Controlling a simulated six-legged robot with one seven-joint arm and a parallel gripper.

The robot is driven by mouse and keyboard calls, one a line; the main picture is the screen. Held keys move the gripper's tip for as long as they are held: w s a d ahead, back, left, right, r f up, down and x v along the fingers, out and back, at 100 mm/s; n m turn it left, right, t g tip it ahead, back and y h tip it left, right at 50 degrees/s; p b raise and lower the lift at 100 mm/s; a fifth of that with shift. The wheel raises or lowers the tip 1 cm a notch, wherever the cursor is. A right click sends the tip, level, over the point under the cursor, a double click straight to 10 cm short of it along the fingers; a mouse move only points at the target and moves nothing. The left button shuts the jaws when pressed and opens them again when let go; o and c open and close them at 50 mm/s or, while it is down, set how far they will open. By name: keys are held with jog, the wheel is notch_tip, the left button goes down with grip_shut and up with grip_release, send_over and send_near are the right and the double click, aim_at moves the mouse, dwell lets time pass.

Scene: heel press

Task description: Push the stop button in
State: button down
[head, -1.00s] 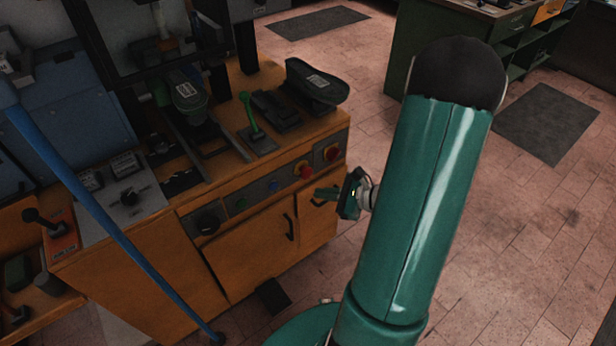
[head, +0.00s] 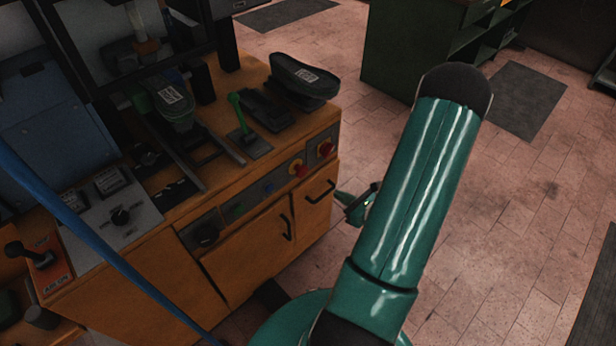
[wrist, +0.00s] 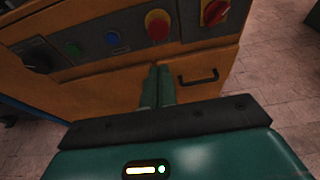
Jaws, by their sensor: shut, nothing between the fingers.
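The stop button, a round red mushroom head on a yellow collar, shows in the wrist view (wrist: 157,24) on the grey control strip of an orange cabinet. It also shows in the head view (head: 298,168). It stands out from the panel. My gripper (wrist: 157,70) is shut and empty, its green fingers side by side, appearing just below the button in the wrist view. In the head view my gripper (head: 343,199) is beside the cabinet's right edge, partly hidden behind my green arm. I see no contact with the button.
A red rotary switch (wrist: 214,12) sits right of the button. Blue (wrist: 113,39) and green (wrist: 72,49) buttons and a dark knob (wrist: 36,62) are to its left. A black handle (wrist: 198,78) juts from the cabinet below. The tiled floor at right is open.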

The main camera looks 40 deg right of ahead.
aim_at(304, 174)
jog(key=x, duration=0.8)
jog(key=r+x, duration=0.1)
jog(key=x, duration=0.3)
jog(key=shift+w+f, duration=0.1)
jog(key=shift+w, duration=0.8)
